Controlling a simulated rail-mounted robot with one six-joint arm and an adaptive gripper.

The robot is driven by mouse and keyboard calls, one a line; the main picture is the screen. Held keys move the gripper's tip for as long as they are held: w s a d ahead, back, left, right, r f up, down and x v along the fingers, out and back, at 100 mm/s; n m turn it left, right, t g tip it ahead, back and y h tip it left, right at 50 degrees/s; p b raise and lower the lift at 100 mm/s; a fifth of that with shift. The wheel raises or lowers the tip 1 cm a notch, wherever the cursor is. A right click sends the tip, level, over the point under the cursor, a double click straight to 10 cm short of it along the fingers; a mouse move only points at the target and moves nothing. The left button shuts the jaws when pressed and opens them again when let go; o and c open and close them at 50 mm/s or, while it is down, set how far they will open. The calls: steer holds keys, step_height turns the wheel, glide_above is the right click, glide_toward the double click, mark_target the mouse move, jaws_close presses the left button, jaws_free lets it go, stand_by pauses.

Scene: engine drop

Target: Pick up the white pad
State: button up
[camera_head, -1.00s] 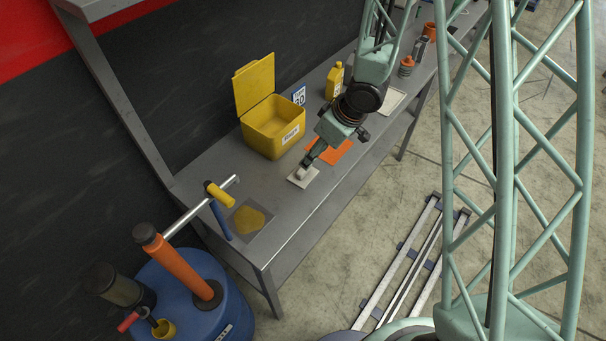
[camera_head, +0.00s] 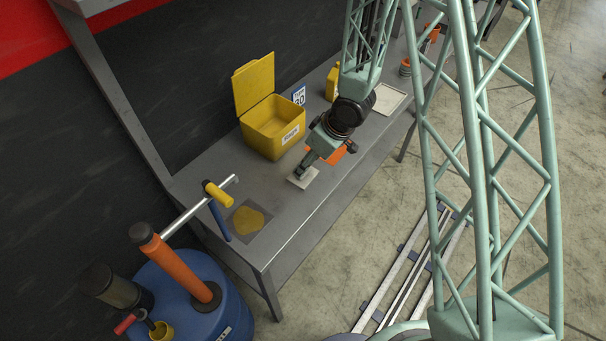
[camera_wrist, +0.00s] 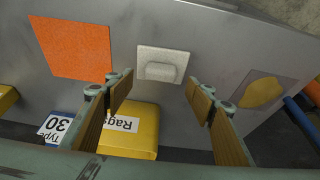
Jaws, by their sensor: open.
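The white pad (camera_head: 304,179) lies flat on the grey bench, in front of the yellow box, with my gripper (camera_head: 300,170) over it and hiding part of it. In the wrist view the pad (camera_wrist: 175,55) is a pale square with a raised block on its lower half. My gripper (camera_wrist: 160,95) is open and empty there, one wood-coloured finger to each side. The pad shows between and beyond the fingertips.
An orange rag (camera_wrist: 72,50) lies beside the pad. The open yellow box (camera_head: 262,142), labelled "Rags", stands behind. A yellow-stained grey sheet (camera_head: 262,232) lies toward the bench's near end, by a blue drum (camera_head: 180,285) with a pump.

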mark_target(302, 183)
steer(key=shift+f, duration=0.2)
steer(key=shift+x, duration=2.45)
steer(key=shift+a, duration=0.1)
steer(key=c, duration=0.9)
